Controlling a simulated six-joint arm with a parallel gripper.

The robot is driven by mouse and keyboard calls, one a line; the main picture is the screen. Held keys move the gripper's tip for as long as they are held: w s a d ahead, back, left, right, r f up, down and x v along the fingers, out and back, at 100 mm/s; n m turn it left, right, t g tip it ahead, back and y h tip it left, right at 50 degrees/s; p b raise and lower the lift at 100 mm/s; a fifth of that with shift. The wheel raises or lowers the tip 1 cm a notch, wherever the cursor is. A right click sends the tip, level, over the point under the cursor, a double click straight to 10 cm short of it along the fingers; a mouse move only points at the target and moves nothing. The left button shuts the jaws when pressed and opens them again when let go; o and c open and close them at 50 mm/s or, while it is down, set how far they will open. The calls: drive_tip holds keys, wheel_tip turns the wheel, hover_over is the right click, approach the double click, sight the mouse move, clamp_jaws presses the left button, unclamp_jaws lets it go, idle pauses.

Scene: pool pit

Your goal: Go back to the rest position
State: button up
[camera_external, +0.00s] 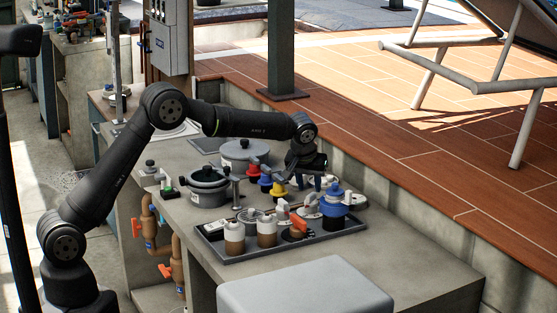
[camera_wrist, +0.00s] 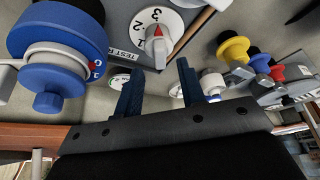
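My gripper (camera_external: 308,180) is at the end of my bent arm, low above the far side of the concrete counter (camera_external: 420,255). In the wrist view its two blue fingers (camera_wrist: 159,75) stand apart with nothing seen between them, so it is open and empty. A white dial (camera_wrist: 160,30) with numbers and a red pointer lies beyond the fingertips. A large blue valve-like part (camera_wrist: 58,45) fills the upper left of the wrist view. In the external view a blue-topped item (camera_external: 335,203) stands just right of and below my gripper.
A dark tray (camera_external: 255,252) holds several bottles. Grey pots (camera_external: 208,188) and red and yellow knobs (camera_external: 279,189) stand close left of my gripper. A grey box-like surface (camera_external: 305,290) is at the front. A dark post (camera_external: 281,45) rises behind; orange-handled pipes (camera_external: 150,225) are on the left.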

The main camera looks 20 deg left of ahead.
drive_tip(key=v, duration=1.4)
drive_tip(key=w+d+f+n+y, duration=0.2)
drive_tip(key=w+f+n, duration=0.2)
drive_tip(key=f+n, duration=0.2)
drive_tip(key=shift+w+d+f+g, duration=0.2)
drive_tip(key=shift+f+g, duration=0.2)
drive_tip(key=shift+f, duration=0.25)
drive_tip(key=shift+o, duration=0.2)
drive_tip(key=o, duration=1.1)
drive_tip(key=shift+a, duration=0.1)
drive_tip(key=shift+o, duration=1.3)
drive_tip(key=s+a+r+n+g+h, duration=0.1)
drive_tip(key=s+a+r+n+g, duration=0.2)
drive_tip(key=a+r, duration=0.4)
drive_tip(key=shift+a+r+h, duration=0.3)
drive_tip(key=shift+r, duration=0.35)
drive_tip(key=shift+g, duration=0.4)
drive_tip(key=f, duration=0.9)
drive_tip(key=shift+s+a+f, duration=0.2)
